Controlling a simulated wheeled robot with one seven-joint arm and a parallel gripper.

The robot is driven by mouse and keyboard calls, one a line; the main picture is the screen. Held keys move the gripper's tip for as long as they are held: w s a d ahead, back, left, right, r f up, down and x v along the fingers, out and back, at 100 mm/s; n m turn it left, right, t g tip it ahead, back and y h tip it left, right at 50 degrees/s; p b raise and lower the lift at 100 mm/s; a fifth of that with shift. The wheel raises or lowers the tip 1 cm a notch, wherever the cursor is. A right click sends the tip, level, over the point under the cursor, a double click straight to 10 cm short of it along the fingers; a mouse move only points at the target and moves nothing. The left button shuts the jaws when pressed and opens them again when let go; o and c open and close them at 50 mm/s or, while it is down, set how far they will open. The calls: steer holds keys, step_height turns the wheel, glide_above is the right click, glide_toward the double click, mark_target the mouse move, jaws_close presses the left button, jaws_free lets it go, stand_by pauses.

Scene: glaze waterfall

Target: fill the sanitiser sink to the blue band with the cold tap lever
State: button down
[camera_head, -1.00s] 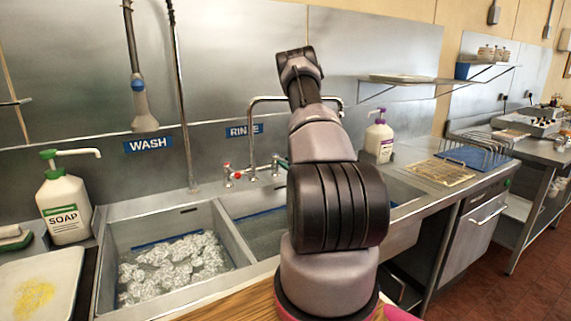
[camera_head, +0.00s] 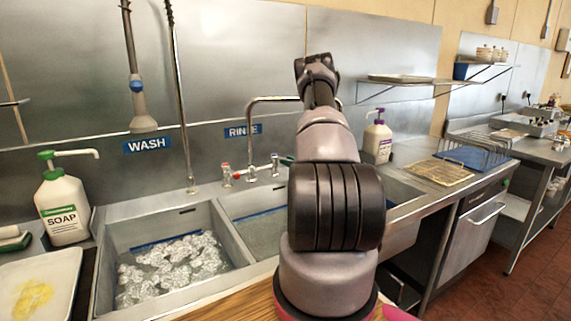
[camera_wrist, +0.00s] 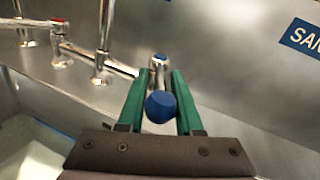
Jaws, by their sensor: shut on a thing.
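In the wrist view the cold tap lever (camera_wrist: 161,106), with a blue end, sits between the green fingers of my gripper (camera_wrist: 160,76), which is shut on it. The hot lever (camera_wrist: 58,24), marked red, is to its left on the same tap. In the head view the tap body (camera_head: 252,172) stands behind the sinks, and my arm hides most of my gripper. The sanitiser sink (camera_head: 400,192) shows only partly to the right of my arm. Its water level and blue band cannot be made out.
A soap bottle (camera_head: 63,208) stands at left, and a purple-topped bottle (camera_head: 377,140) behind the sanitiser sink. A sanitiser sign (camera_wrist: 303,38) is on the wall.

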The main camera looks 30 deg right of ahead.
steer(key=shift+w+d+n+g+y, duration=0.2)
steer(key=shift+d+n+g+y, duration=0.3)
steer(key=shift+n+y, duration=0.6)
steer(key=shift+d, duration=0.1)
steer(key=c, duration=0.8)
jaws_free()
steer(key=shift+c, duration=0.2)
steer(key=v, duration=1)
steer(key=shift+s+d+f, duration=0.15)
steer(key=shift+s+d, duration=0.1)
steer(key=shift+s, duration=0.1)
